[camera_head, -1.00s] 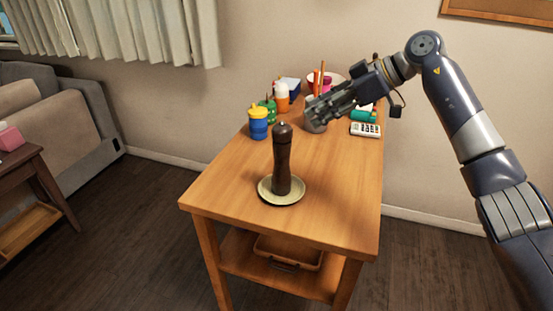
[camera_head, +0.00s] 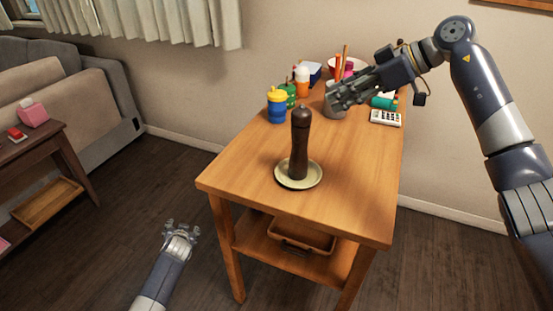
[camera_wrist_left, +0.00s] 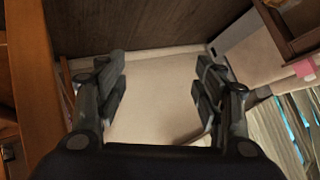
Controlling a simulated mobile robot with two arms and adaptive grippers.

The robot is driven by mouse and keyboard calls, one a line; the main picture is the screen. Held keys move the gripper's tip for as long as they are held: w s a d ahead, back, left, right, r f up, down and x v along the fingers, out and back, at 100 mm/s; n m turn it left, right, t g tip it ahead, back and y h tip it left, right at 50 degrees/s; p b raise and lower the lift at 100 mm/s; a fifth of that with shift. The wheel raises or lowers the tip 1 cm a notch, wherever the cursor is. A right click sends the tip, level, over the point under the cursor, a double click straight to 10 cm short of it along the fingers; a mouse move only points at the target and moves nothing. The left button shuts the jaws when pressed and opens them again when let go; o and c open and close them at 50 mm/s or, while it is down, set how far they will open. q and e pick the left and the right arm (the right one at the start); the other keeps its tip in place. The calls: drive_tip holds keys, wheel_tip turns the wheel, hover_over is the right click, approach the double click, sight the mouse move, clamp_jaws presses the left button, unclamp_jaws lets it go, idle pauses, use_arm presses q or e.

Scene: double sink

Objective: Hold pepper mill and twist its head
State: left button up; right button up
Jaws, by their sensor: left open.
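The dark brown pepper mill (camera_head: 300,146) stands upright on a pale round plate (camera_head: 312,181) near the front of the wooden table. My left gripper (camera_head: 181,228) is low at the left of the table, apart from the mill. In the left wrist view it (camera_wrist_left: 157,88) is open, with nothing between its fingers. My right gripper (camera_head: 337,97) is above the back of the table, behind and to the right of the mill and apart from it. It overlaps the grey cup in the picture, and its finger opening is not clear.
A blue and yellow cup (camera_head: 277,106), a green item (camera_head: 289,90), an orange and white bottle (camera_head: 302,82), a grey cup (camera_head: 335,112) and a calculator (camera_head: 386,118) crowd the table's back. A basket (camera_head: 300,236) sits on the lower shelf. The front tabletop (camera_head: 345,205) is clear.

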use_arm(q)
drive_tip(key=w+a+r+t, duration=0.1)
drive_tip(key=w+r, duration=0.2)
drive_tip(key=r, duration=0.3)
drive_tip(key=w+r+n+t+y, duration=0.1)
drive_tip(key=w+r, duration=0.2)
drive_tip(key=r, duration=0.4)
drive_tip(key=w+a+r+t, duration=0.1)
drive_tip(key=w+r, duration=0.2)
drive_tip(key=r, duration=0.3)
drive_tip(key=w+d+r+t, duration=0.2)
drive_tip(key=d+r+t, duration=0.15)
drive_tip(key=r, duration=0.55)
drive_tip(key=m+h, duration=0.6)
drive_tip(key=h, duration=0.8)
approach(296, 142)
drive_tip(key=x, duration=1.2)
drive_tip(key=shift+w, duration=0.15)
